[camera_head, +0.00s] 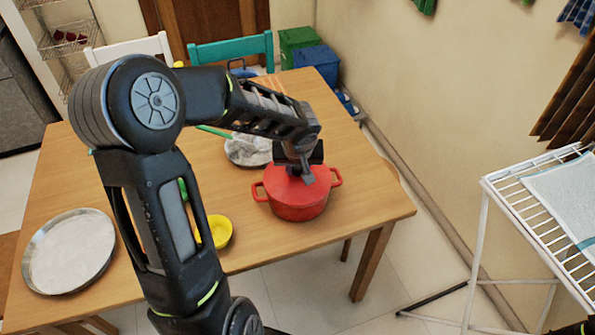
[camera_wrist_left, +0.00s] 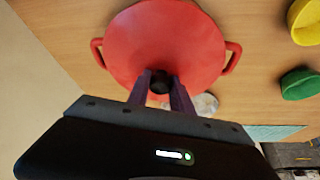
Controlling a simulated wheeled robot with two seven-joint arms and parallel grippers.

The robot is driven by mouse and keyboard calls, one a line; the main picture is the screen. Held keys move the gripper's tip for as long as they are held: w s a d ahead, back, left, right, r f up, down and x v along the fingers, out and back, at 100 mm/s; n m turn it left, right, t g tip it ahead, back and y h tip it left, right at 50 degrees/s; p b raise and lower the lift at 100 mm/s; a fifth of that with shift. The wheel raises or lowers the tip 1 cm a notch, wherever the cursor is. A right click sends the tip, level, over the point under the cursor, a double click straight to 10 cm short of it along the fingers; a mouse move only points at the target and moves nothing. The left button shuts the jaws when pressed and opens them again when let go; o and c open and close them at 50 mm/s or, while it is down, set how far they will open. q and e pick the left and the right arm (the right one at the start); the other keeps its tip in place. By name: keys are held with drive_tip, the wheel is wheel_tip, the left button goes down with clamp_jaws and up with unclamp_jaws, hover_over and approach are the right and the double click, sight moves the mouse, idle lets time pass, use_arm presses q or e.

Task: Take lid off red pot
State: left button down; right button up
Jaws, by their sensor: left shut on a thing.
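The red pot (camera_head: 298,208) stands upright near the right end of the wooden table, with a loop handle on each side. Its red lid (camera_wrist_left: 165,38) covers the top; I see no clear gap between lid and pot. My left gripper (camera_head: 302,178) reaches down over the lid from above. In the left wrist view, the fingers of my left gripper (camera_wrist_left: 161,88) are shut on the lid's dark knob (camera_wrist_left: 161,80). The gripper hides part of the lid in the head view. My right gripper is not in view.
A white drying rack (camera_head: 487,185) stands right of the table. Table space right of the pot is clear.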

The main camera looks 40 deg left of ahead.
use_arm(q)
wheel_tip(320, 180, up, 9)
drive_tip(key=shift+r, duration=0.15)
drive_tip(key=shift+d, duration=0.1)
idle(0.6)
